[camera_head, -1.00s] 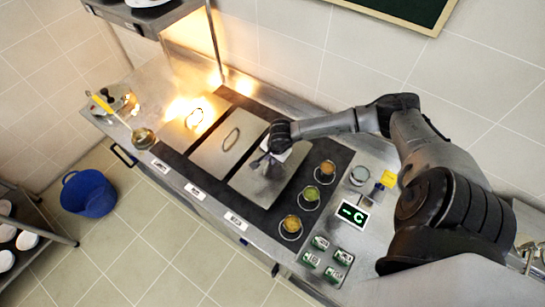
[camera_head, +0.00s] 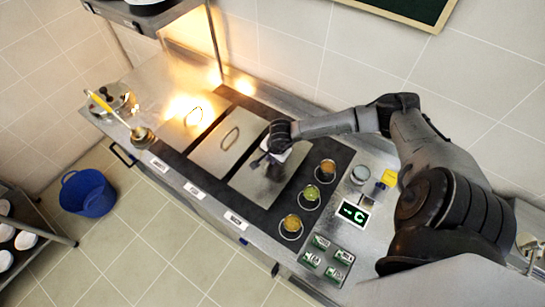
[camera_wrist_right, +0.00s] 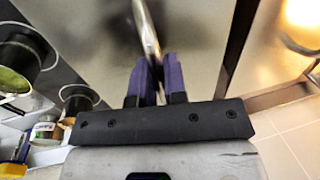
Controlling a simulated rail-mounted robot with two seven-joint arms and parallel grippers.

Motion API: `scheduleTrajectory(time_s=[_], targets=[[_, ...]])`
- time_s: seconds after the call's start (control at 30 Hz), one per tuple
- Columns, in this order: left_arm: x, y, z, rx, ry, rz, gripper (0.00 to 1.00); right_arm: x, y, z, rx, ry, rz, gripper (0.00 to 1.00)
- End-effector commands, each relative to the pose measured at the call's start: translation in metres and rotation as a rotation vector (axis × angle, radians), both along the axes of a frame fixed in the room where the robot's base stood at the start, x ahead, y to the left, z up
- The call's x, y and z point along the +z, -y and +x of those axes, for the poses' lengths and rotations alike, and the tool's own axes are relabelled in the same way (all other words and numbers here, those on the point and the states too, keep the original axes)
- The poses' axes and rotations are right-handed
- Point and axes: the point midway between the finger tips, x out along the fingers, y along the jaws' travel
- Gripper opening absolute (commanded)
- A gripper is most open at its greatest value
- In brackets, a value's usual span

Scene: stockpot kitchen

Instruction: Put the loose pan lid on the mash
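Three steel lids lie in a row over the counter wells in the head view: a left lid (camera_head: 182,123), a middle lid (camera_head: 216,157) and a right lid (camera_head: 258,186). My right gripper (camera_head: 272,155) is over the right lid, at its handle. In the right wrist view the purple fingers (camera_wrist_right: 154,72) are close together on the bar handle (camera_wrist_right: 146,28) of this lid (camera_wrist_right: 108,60). The lid looks level over its well; I cannot tell whether it rests fully. No mash is visible, and the label writing is too small to read. My left gripper is out of view.
Three sauce pots (camera_head: 309,194) stand right of the lids. Green-labelled tins (camera_head: 321,242) and a display (camera_head: 354,216) are near the counter's right end. A round pot (camera_head: 112,98) with a ladle stands at the left end. A blue bucket (camera_head: 88,192) is on the floor.

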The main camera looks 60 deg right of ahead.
Motion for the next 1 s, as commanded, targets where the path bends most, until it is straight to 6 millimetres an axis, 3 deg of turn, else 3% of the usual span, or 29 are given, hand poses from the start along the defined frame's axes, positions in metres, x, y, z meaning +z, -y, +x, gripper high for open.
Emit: scheduleTrajectory(time_s=[0.3,0.63,0.77,1.0], targets=[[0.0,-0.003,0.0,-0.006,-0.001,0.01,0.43,0.0,0.0,0.0,0.0,0.001,0.0,0.42],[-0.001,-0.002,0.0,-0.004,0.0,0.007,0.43,0.005,0.0,-0.001,0.001,0.0,0.0,0.42],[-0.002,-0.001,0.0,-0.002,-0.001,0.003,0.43,0.022,0.001,-0.004,0.002,0.001,-0.002,0.42],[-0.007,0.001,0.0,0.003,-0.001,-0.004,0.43,0.069,0.0,-0.013,0.002,0.002,-0.004,0.42]])
